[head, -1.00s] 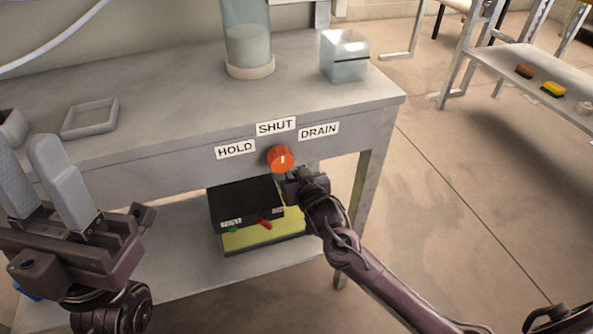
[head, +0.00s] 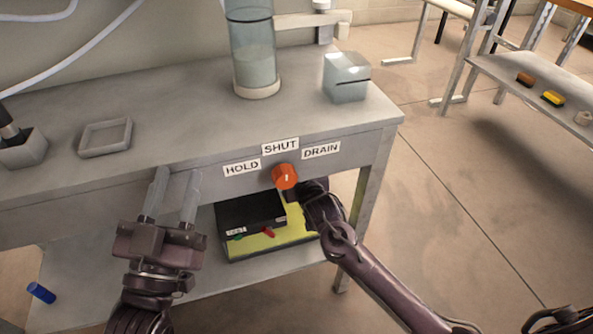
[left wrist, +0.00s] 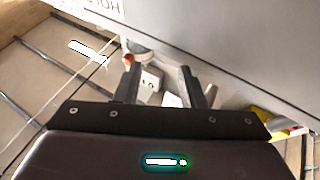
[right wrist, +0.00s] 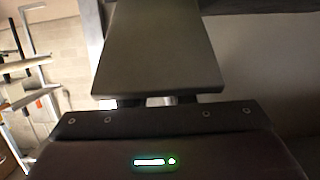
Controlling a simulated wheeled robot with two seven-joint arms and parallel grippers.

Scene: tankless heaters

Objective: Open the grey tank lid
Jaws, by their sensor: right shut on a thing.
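I cannot tell for sure which part is the grey tank lid. A clear cylinder with pale liquid (head: 254,58) and a small translucent grey box with a dark seam (head: 346,82) stand on the bench. My left gripper (head: 174,176) is open and empty, its fingers apart by the bench's front panel; they also show in the left wrist view (left wrist: 161,82). My right gripper (head: 303,190) is just below the orange knob, by the black-topped box. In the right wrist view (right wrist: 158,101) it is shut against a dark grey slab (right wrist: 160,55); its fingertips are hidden.
The orange knob (head: 285,176) sits under the labels HOLD, SHUT and DRAIN. A black-topped box (head: 250,212) with a yellow-green body is on the lower shelf. A square tray (head: 106,137) lies on the bench (head: 190,115). A blue cylinder (head: 41,292) lies at lower left.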

